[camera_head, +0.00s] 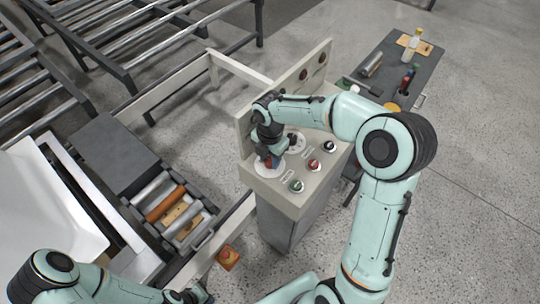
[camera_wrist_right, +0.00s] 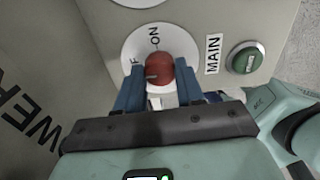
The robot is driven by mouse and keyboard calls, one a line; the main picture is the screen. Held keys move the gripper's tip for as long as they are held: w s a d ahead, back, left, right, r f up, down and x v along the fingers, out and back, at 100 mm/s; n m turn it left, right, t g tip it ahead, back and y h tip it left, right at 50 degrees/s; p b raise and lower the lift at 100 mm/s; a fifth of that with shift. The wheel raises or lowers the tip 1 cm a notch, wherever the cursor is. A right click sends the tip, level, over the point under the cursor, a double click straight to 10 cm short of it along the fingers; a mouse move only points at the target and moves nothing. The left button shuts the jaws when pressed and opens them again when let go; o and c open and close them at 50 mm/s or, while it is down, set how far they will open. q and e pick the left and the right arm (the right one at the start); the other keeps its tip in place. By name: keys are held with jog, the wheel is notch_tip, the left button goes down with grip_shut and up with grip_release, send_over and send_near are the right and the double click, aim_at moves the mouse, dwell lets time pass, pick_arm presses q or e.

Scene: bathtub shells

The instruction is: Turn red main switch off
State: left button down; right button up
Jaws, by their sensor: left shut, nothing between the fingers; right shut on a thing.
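The red main switch (camera_wrist_right: 160,66) is a round knob on a white disc (camera_wrist_right: 128,48) marked ON, with part of OFF visible. A pale mark on the knob points left, toward the OFF lettering. The label MAIN (camera_wrist_right: 213,54) is beside it. My right gripper (camera_head: 270,162) is at the white disc on the control box. Its blue fingers are shut on the knob, one on each side, in the right wrist view. In the head view the gripper mostly hides the knob. My left gripper (camera_head: 192,295) is at the bottom edge, shut and empty, partly cut off.
The control box (camera_head: 272,196) also carries a green button (camera_head: 296,186), a red button (camera_head: 313,164) and a black one (camera_head: 329,146). A roller conveyor stands left. A small orange box (camera_head: 228,257) is below. A grey cart (camera_head: 425,70) holds bottles and tools.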

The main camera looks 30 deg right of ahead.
aim_at(270, 160)
jog(key=o, duration=1)
jog(key=shift+o, duration=0.2)
pick_arm(q)
jog(key=shift+w+r+p, duration=0.75)
jog(key=shift+w+r, duration=0.25)
jog(key=shift+w, duration=0.05)
pick_arm(e)
notch_tip(270, 160, up, 13)
jog(key=shift+r, duration=0.15)
